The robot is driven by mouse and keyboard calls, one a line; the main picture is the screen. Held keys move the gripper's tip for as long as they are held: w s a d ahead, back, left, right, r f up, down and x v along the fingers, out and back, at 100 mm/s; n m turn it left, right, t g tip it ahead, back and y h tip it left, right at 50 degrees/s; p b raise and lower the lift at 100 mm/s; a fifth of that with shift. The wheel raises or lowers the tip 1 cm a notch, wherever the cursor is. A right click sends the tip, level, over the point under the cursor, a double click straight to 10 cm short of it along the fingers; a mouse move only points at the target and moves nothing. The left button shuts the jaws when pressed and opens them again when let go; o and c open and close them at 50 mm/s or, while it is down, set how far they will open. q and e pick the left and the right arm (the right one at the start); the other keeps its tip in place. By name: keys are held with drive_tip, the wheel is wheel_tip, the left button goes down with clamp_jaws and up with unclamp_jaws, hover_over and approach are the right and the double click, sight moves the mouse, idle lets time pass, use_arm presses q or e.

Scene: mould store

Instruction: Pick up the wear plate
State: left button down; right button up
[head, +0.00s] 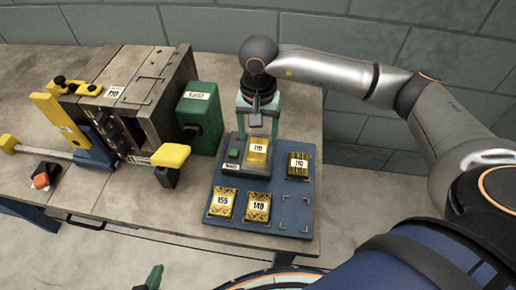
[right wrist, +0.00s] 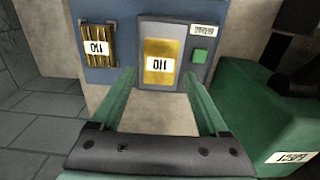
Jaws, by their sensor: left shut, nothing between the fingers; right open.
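Several gold wear plates with number labels lie on a blue board (head: 263,190). One plate labelled 110 (head: 257,157) sits in a grey fixture with a green button; it also shows in the right wrist view (right wrist: 159,47). A striped plate labelled 110 (head: 299,165) lies to its right, and plates 155 (head: 222,202) and 149 (head: 257,207) lie in front. My right gripper (head: 257,130) is open and empty above the rear of the fixture, its fingers either side of the plate's line. My left gripper (head: 151,278) is shut and empty at the bottom edge, mostly cut off.
A green box (head: 199,118) stands left of the board, close to my right gripper. A large grey mould block (head: 137,95) with yellow and blue fittings stands further left. A corner-marked spot at the board's front right is empty.

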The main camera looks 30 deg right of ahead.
sight(258, 147)
wheel_tip(258, 147, down, 4)
drive_tip(key=shift+w+f, duration=0.1)
drive_tip(key=shift+c, duration=0.4)
clamp_jaws()
idle(0.3)
